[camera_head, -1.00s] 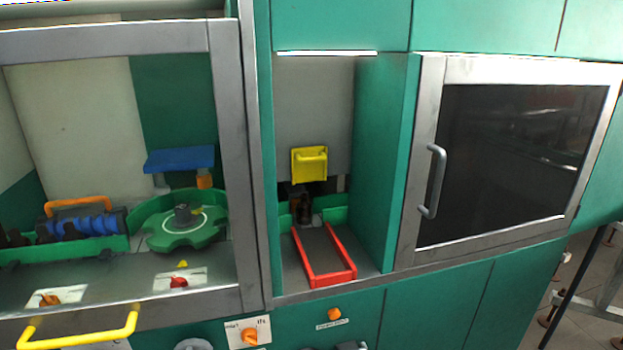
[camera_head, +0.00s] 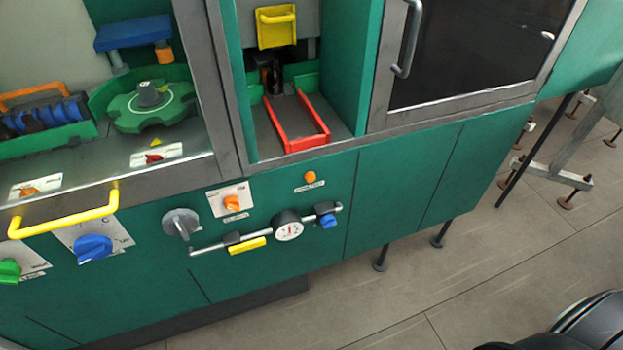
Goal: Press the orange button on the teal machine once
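The teal machine (camera_head: 400,190) fills the left and middle of the head view. A small round orange button (camera_head: 310,177) sits on its front panel, with a small white label just under it. It is below the red-railed chute (camera_head: 298,122) and nothing covers it. To its left, an orange rotary knob (camera_head: 232,203) sits on a white plate. No gripper fingers show in the view, so I cannot see either gripper near the button. A dark curved part, probably of my own arm, shows at the lower right corner.
Below the button, a pipe carries a round gauge (camera_head: 288,226), a blue valve (camera_head: 328,221) and a yellow lever (camera_head: 247,245). A yellow handle (camera_head: 64,221) sticks out at the left. A dark glass door (camera_head: 470,45) is at upper right. The floor (camera_head: 400,290) in front is mostly clear.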

